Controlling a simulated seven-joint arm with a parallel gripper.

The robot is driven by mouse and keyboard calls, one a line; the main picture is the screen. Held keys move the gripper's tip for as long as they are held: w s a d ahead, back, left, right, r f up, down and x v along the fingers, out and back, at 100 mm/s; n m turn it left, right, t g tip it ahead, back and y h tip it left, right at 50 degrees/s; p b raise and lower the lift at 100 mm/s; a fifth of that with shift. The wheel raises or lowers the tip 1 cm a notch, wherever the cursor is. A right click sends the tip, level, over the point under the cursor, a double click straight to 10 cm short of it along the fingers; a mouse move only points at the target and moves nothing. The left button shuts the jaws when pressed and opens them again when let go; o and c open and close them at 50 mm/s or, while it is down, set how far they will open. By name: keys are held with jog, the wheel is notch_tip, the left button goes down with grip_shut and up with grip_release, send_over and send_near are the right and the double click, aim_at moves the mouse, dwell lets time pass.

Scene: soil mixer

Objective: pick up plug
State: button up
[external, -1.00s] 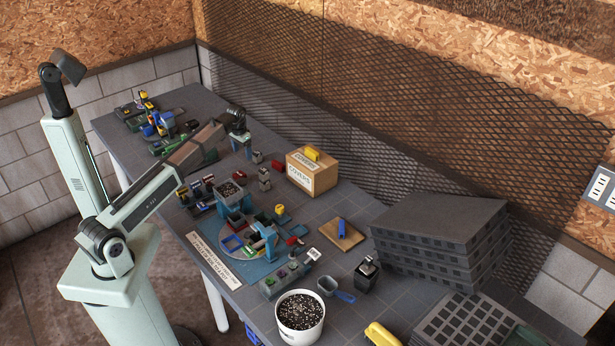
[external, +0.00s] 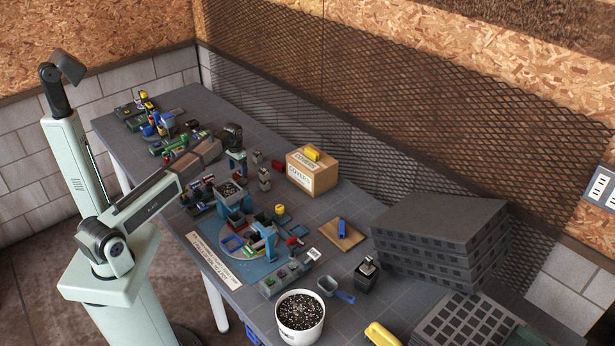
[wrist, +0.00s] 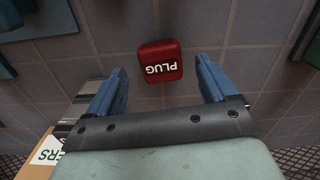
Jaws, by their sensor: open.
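The plug is a red block with white "PLUG" lettering (wrist: 160,62), upside down in the wrist view, lying on the grey tiled table. My gripper (wrist: 163,70) is open, and its two blue fingers stand on either side of the plug in that view, with gaps to both. The height of the fingers above the table is hard to judge. In the external view, my gripper (external: 239,170) points down over the table, left of the cardboard box. A small red block (external: 277,165) beside that box seems to be the plug; its lettering cannot be read there.
The cardboard covers box (external: 312,172) stands close by and shows at the lower left of the wrist view (wrist: 38,150). Small grey pieces (external: 264,178) stand near the gripper. The blue mixer station (external: 235,205) is in front. The mesh wall (external: 420,110) runs behind.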

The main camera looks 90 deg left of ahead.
aim_at(239, 174)
jog(key=shift+w+a+f, duration=0.1)
jog(key=shift+f, duration=1.25)
jog(key=shift+w+a+f, duration=0.1)
jog(key=shift+f, duration=1.2)
jog(key=c, duration=1.1)
